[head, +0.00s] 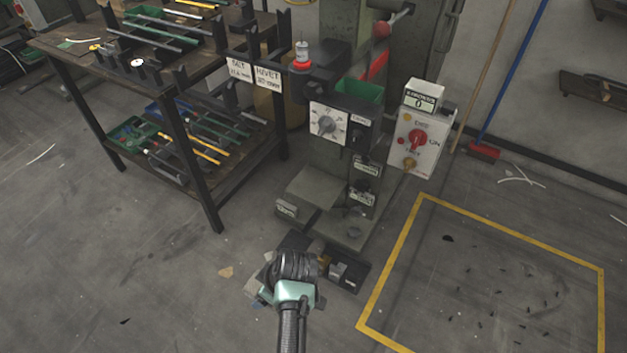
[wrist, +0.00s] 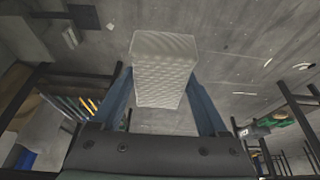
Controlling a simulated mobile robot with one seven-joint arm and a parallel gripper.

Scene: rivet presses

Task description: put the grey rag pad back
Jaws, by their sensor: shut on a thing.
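The grey rag pad (wrist: 163,70) is a pale, textured block in the wrist view. My gripper (wrist: 162,86) is shut on it, with one blue finger along each side. The pad's far end sticks out beyond the fingers. In the head view the dark wrist of my arm is low in front of the rivet press (head: 325,205). My fingers and most of the pad are hidden there behind the wrist.
A dark workbench (head: 190,75) with racks of rods and a lower shelf stands at the left. The control box (head: 420,138) is right of the press. A yellow-outlined floor area (head: 500,270) lies at the right, free of large objects.

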